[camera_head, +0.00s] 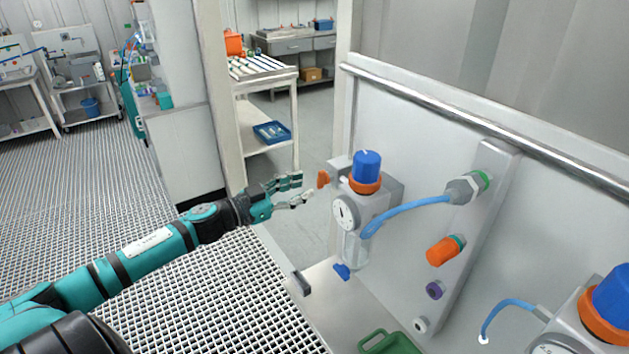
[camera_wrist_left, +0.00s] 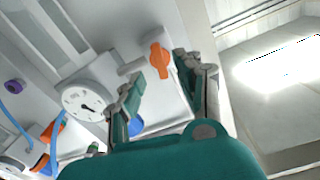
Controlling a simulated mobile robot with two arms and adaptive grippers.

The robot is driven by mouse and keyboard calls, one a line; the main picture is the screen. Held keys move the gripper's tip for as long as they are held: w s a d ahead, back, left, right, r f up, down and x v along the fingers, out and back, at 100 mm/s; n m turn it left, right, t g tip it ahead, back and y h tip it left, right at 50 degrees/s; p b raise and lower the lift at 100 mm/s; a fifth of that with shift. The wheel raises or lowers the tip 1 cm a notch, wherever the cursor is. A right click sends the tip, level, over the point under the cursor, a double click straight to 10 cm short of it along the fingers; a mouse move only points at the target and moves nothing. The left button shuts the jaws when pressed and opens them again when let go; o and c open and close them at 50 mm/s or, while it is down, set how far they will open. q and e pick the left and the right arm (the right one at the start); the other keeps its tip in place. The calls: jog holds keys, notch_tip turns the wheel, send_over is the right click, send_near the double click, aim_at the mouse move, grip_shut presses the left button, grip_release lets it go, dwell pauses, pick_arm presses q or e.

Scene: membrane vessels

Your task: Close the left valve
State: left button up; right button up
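The left valve has a small orange handle (camera_head: 323,179) on the left side of a grey regulator unit with a blue knob (camera_head: 367,165) and a round gauge (camera_head: 346,212). My left gripper (camera_head: 302,190) is just left of the handle, its fingers spread and pointing at it. In the left wrist view the orange handle (camera_wrist_left: 160,60) shows beyond and between the two spread fingertips of my left gripper (camera_wrist_left: 160,82). Nothing is held, and the handle looks apart from the fingers. My right gripper is in neither view.
A blue hose (camera_head: 415,207) runs from the regulator to a fitting on the wall panel. An orange fitting (camera_head: 443,250) and a green tray (camera_head: 388,342) are lower down. A second regulator with a blue knob (camera_head: 612,298) is at the right. Grating floor lies left.

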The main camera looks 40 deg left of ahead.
aim_at(318, 181)
pick_arm(q)
jog(key=shift+p+x, duration=0.45)
jog(key=shift+x, duration=1.9)
grip_shut()
